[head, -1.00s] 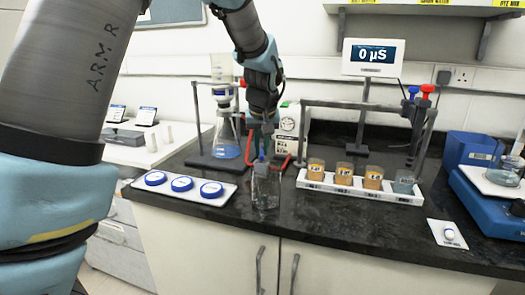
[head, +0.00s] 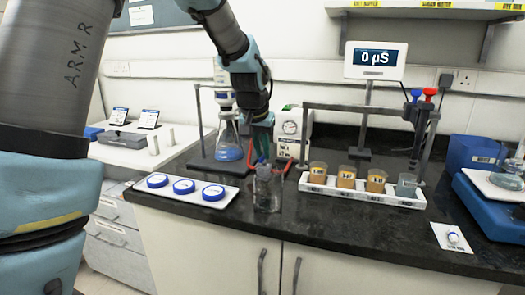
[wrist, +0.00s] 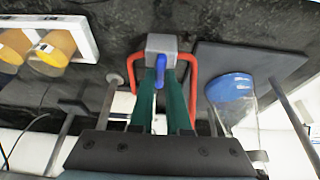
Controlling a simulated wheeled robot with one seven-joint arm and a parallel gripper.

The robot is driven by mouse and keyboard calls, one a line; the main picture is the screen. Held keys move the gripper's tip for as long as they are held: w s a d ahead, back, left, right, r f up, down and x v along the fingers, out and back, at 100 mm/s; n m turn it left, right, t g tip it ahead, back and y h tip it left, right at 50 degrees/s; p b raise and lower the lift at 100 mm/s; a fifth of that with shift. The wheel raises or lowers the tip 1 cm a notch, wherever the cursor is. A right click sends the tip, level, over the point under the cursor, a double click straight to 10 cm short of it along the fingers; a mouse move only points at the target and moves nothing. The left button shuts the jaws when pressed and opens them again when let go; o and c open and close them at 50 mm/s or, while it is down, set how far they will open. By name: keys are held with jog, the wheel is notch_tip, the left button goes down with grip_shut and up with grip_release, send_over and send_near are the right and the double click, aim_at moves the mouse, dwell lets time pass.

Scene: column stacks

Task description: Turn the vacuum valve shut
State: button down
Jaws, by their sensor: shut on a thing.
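The vacuum valve is a grey block (wrist: 162,43) with a blue handle (wrist: 159,72), seen at the top middle of the wrist view. Red tubing (wrist: 193,72) leaves it on both sides. My gripper (wrist: 161,84) has its two green fingers on either side of the blue handle, shut on it. In the head view, my gripper (head: 262,148) points down behind a clear glass vessel (head: 267,190), and the valve body is mostly hidden there. The handle's exact angle is hard to tell in the head view.
A flask with blue liquid (head: 229,142) stands on a stand base just left of the gripper. A white pump-like box (head: 292,130) is behind right. A white rack (head: 350,190) holds amber beakers to the right; a tray with blue-lidded dishes (head: 185,187) lies front left.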

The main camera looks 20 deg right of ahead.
jog(key=c, duration=0.9)
grip_release()
jog(key=b+v, duration=0.1)
jog(key=v, duration=0.9)
jog(key=shift+a+r, duration=0.1)
jog(key=shift+r, duration=0.3)
jog(key=a+f+n+y, duration=0.1)
jog(key=a+f, duration=0.2)
jog(key=a, duration=0.4)
jog(key=a+f+n+p, duration=0.1)
jog(key=a+f+n, duration=0.15)
jog(key=a, duration=0.35)
jog(key=a+f+n+y, duration=0.1)
jog(key=a+f, duration=0.3)
jog(key=a, duration=0.3)
jog(key=s+a+f+n, duration=0.1)
jog(key=s+a+f, duration=0.1)
jog(key=a, duration=0.2)
jog(key=s+a+f+n+g, duration=0.1)
jog(key=s+a+f, duration=0.1)
jog(key=s+a, duration=0.1)
jog(key=s+a+f+n+y, duration=0.1)
jog(key=s+a+f, duration=0.1)
jog(key=a, duration=0.4)
jog(key=shift+s+f+g+p, duration=0.15)
jog(key=shift+s+g+p, duration=0.05)
jog(key=shift+g+p, duration=0.2)
